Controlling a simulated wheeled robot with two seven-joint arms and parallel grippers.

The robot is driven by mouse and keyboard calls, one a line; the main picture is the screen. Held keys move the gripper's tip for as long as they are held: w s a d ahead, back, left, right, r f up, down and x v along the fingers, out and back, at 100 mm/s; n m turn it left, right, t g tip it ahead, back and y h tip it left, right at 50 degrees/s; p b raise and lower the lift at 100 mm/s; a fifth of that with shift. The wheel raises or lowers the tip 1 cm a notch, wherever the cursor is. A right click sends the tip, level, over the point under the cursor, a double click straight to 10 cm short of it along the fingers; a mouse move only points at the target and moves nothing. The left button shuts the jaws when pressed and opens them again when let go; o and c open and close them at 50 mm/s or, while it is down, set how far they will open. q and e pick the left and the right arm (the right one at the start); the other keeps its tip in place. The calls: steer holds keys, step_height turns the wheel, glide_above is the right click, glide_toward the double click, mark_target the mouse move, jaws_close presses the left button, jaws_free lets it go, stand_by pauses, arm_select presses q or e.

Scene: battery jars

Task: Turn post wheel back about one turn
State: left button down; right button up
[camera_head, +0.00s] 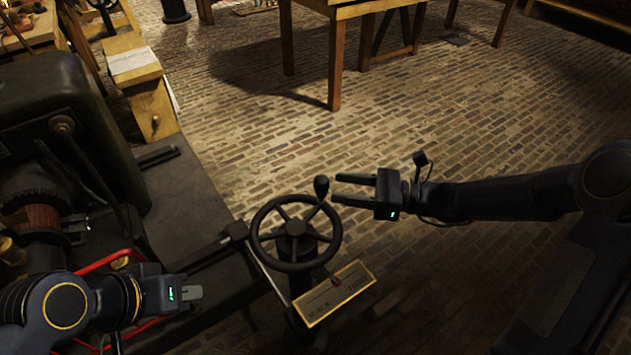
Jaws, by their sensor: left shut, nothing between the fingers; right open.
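The post wheel (295,228) is a black spoked handwheel in the middle of the camera_head view. Its upright knob (321,188) is at the upper right of the rim. My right gripper (336,189) is open, with its fingertips pointing left right at the knob; I cannot tell whether they touch it. My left gripper (199,292) is shut and empty, low on the left, apart from the wheel. A brass-edged label plate (334,293) is fixed below the wheel, its lettering too small to read fully.
A large dark machine (65,110) with a red bar (105,262) fills the left side. A wooden table (335,60) is at the back. The brick floor (430,115) between is clear.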

mark_target(312, 200)
steer(key=a, duration=0.5)
steer(key=w+a+b, duration=0.1)
steer(key=a, duration=0.1)
steer(key=shift+a+r, duration=0.1)
steer(key=shift+a, duration=0.1)
jaws_close()
